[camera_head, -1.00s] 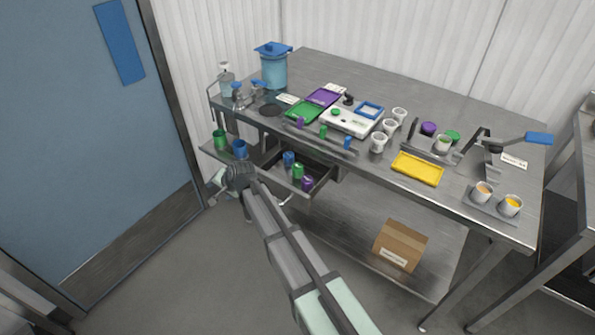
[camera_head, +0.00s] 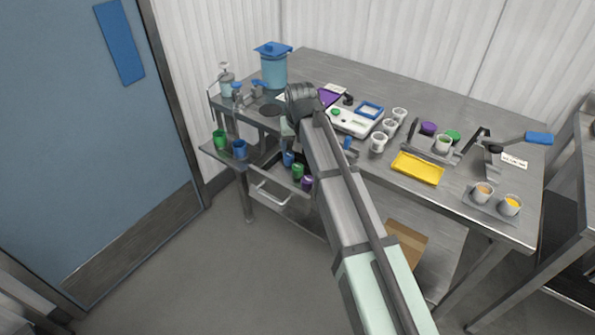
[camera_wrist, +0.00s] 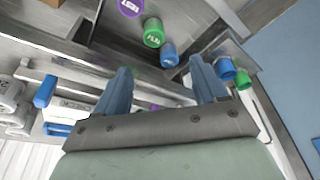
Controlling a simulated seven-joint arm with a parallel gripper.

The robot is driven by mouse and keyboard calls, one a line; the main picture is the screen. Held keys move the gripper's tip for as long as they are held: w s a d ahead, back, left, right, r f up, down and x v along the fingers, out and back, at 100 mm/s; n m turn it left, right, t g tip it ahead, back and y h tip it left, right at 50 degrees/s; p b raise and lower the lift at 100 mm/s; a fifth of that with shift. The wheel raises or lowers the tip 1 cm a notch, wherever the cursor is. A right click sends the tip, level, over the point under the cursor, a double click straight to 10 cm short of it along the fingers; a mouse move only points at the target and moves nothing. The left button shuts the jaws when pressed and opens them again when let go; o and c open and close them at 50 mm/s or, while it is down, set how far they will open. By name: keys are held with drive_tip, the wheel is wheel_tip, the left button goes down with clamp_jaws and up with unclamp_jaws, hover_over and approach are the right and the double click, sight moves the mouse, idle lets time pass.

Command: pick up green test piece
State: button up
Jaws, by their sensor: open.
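A green cylinder with white lettering (camera_wrist: 153,33) lies between a purple one (camera_wrist: 131,6) and a blue one (camera_wrist: 168,55) in the open drawer; this green cylinder also shows in the head view (camera_head: 298,172). My gripper (camera_wrist: 159,66) is open and empty, its two blue-grey fingers apart. It is over the table's front edge near the drawer. A blue piece (camera_wrist: 45,90) is on the front rail, also visible in the head view (camera_head: 347,143). The rail's green piece is hidden behind my arm in the head view. I cannot tell which green piece is the test piece.
A green cup (camera_head: 219,140) and a blue cup (camera_head: 239,149) stand on the side shelf. The drawer (camera_head: 268,193) juts out below the table. A white scale (camera_head: 352,122), white cups (camera_head: 379,142) and a yellow tray (camera_head: 418,168) are on the table.

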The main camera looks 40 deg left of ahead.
sight(298, 166)
drive_tip(key=x, duration=0.8)
drive_tip(key=shift+w+d+f, duration=0.15)
drive_tip(key=shift+d+f, duration=0.05)
drive_tip(key=shift+d, duration=0.15)
drive_tip(key=shift+x, duration=2.7)
drive_tip(key=shift+w+d+r, duration=0.1)
drive_tip(key=shift+w, duration=0.1)
drive_tip(key=c, duration=1.2)
